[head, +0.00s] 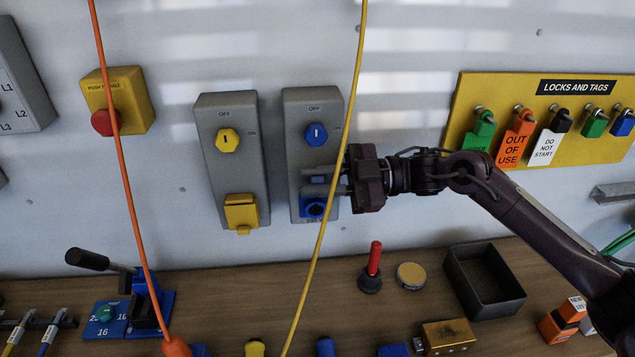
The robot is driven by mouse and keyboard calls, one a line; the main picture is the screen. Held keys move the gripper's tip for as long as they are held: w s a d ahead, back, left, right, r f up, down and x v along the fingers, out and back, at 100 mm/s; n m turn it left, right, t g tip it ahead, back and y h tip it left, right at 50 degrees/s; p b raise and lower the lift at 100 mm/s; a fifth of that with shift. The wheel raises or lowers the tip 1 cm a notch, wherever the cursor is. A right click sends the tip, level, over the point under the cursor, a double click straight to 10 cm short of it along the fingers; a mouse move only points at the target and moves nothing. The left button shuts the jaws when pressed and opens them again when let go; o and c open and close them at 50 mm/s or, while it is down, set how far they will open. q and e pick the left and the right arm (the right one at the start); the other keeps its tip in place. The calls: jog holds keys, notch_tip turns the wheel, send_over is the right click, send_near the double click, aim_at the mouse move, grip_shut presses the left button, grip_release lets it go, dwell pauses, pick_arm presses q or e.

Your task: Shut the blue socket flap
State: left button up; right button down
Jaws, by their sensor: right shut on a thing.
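The blue socket (313,208) is at the bottom of the right-hand grey switch box (300,140). Its dark round opening shows, so its flap is not down over it. My right gripper (322,182) reaches in from the right, just above the socket, with its fingers pointing left across the box front. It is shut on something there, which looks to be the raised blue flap. The flap is mostly hidden by the fingers. A blue knob (316,134) is above, clear of the gripper. My left gripper is not in view.
A yellow cable (345,130) hangs in front of the box, close to my fingers. The left-hand box has a yellow knob (227,140) and a yellow flap (241,211). Below, the bench holds a red-handled tool (374,260) and a black tray (484,281).

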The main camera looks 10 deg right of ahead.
jog(key=shift+s+f+n+b, duration=0.35)
jog(key=shift+n+b, duration=0.8)
jog(key=shift+b, duration=0.75)
jog(key=shift+s+f+n+b, duration=0.4)
jog(key=shift+n+b, duration=0.7)
jog(key=shift+b, duration=0.85)
jog(key=shift+s+f+n+b, duration=0.2)
jog(key=shift+s+n+b, duration=0.3)
jog(key=shift+n+b, duration=1.05)
jog(key=shift+m+b, duration=0.35)
jog(key=shift+m, duration=0.05)
jog(key=c, duration=1.4)
grip_release()
jog(key=shift+f, duration=0.1)
jog(key=shift+d, duration=0.1)
